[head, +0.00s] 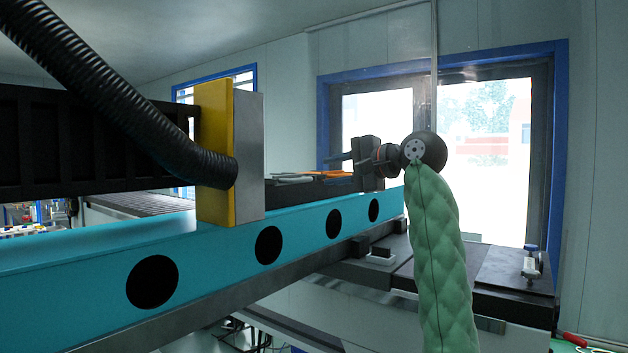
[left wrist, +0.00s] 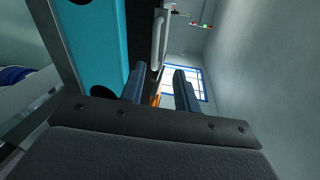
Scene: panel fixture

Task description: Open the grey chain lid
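My left gripper (head: 343,164) is at the far end of the teal beam, fingers pointing left, just above orange and grey pieces. In the left wrist view my left gripper (left wrist: 160,72) has its two dark fingers apart, with nothing clearly held. A pale grey bar-like handle (left wrist: 158,36) lies ahead of the gap between them, apart from the fingers. A low grey piece (head: 290,180) lies left of the gripper in the head view. I cannot tell for certain which grey part is the chain lid. My right gripper is not in view.
The teal beam (head: 210,250) with round black holes crosses the view. A yellow block (head: 214,150) with a grey plate (head: 249,155) stands on it. A black corrugated hose (head: 110,95) hangs in front. A dark bench (head: 470,270) stands at the right below the window.

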